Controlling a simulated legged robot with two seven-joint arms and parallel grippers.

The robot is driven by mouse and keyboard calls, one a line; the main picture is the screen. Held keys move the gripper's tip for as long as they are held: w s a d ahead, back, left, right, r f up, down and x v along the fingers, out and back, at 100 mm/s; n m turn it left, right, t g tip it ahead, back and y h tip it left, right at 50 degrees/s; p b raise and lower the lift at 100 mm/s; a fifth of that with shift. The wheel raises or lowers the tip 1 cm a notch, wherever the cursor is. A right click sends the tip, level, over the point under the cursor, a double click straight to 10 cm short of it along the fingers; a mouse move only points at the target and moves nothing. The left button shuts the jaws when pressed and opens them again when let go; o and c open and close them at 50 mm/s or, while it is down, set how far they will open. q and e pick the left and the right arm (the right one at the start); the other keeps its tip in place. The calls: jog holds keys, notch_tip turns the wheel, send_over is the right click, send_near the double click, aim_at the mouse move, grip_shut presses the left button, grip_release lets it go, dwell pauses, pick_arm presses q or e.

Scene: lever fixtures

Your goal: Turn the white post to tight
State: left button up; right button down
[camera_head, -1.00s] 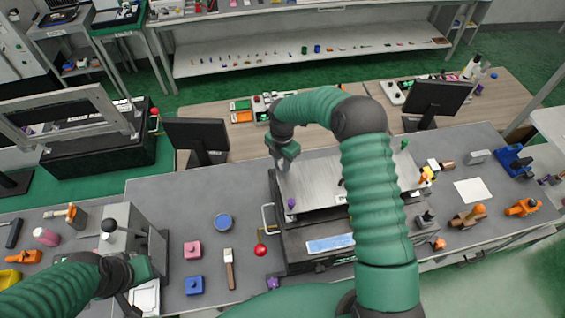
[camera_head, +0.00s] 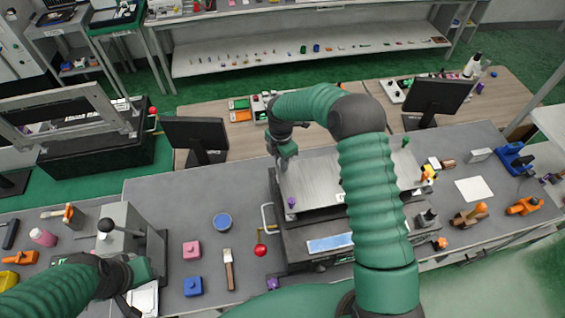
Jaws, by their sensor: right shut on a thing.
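A flat metal plate (camera_head: 315,180) lies on a dark machine with coloured posts near its corners: a purple post (camera_head: 291,202) at the front left, a green post (camera_head: 405,141) at the back right. My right gripper (camera_head: 282,161) points down at the plate's back left corner. It is shut on what seems to be the white post, which its fingers mostly hide, so the post's turn position cannot be read. My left gripper (camera_head: 131,300) is at the lower left, beside a grey box (camera_head: 118,232) with a black knob; its fingers are too hidden to judge.
A red-ball handle (camera_head: 260,250) sticks out left of the machine. A blue round dish (camera_head: 222,222), a pink block (camera_head: 191,249), a blue block (camera_head: 193,286) and a brush (camera_head: 229,268) lie on the grey table. My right arm covers the plate's middle right.

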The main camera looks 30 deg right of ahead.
jog(key=m, duration=0.1)
jog(key=m+b, duration=0.1)
jog(key=m, duration=0.1)
jog(key=m+b, duration=0.1)
jog(key=shift+w+a, duration=0.25)
jog(key=m+b, duration=0.1)
jog(key=m, duration=0.1)
jog(key=m+b, duration=0.1)
jog(key=m, duration=0.2)
jog(key=shift+w+r, duration=0.15)
jog(key=m+b, duration=0.1)
jog(key=m, duration=0.2)
jog(key=shift+w+r+m, duration=0.1)
jog(key=shift+m, duration=0.2)
jog(key=shift+d+m+b, duration=0.15)
jog(key=shift+m+b, duration=0.05)
jog(key=shift+m, duration=0.9)
jog(key=shift+d+m+b, duration=0.1)
jog(key=shift+m+b, duration=0.1)
jog(key=shift+m, duration=0.9)
jog(key=c, duration=1.6)
grip_release()
jog(key=shift+o, duration=1.6)
jog(key=shift+w, duration=0.1)
